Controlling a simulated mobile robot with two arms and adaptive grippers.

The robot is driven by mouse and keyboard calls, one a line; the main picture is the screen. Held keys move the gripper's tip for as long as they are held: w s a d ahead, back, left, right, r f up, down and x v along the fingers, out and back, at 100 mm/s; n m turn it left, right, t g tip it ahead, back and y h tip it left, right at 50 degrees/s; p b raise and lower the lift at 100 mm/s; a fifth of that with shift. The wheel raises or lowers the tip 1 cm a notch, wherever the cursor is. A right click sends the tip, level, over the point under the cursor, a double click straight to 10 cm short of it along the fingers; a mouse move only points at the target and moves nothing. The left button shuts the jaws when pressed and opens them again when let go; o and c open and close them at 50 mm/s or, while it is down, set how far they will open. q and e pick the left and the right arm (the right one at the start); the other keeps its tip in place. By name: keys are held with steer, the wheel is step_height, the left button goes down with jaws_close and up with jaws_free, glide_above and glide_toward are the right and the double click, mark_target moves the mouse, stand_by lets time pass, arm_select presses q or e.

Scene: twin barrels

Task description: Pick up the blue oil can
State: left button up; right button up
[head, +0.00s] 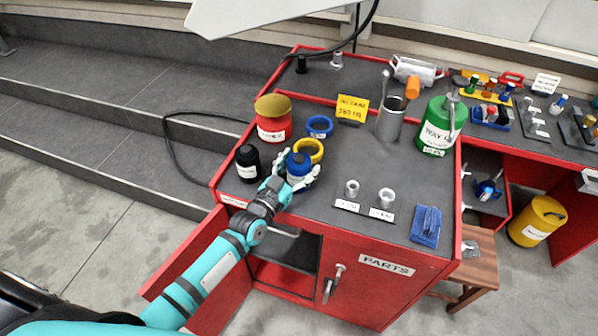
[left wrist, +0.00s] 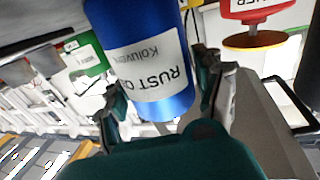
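The blue can (head: 299,165), with a white label reading "RUST O…", stands near the front of the red cabinet's dark top (head: 330,205). It fills the middle of the left wrist view (left wrist: 150,60). My left gripper (head: 297,175) reaches it from the front, with one finger on each side of the can. In the left wrist view the fingers (left wrist: 162,100) flank the can, close to its sides. Whether both pads press on it is unclear. Whether the can rests on the top is hidden. My right gripper is not in view.
A grey cup (head: 391,120) and a green can (head: 437,125) stand further right. The cabinet's left door (head: 205,268) hangs open below.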

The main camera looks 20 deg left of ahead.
arm_select(q)
steer(key=c, duration=0.9)
steer(key=shift+c, duration=1)
steer(key=shift+r, duration=0.1)
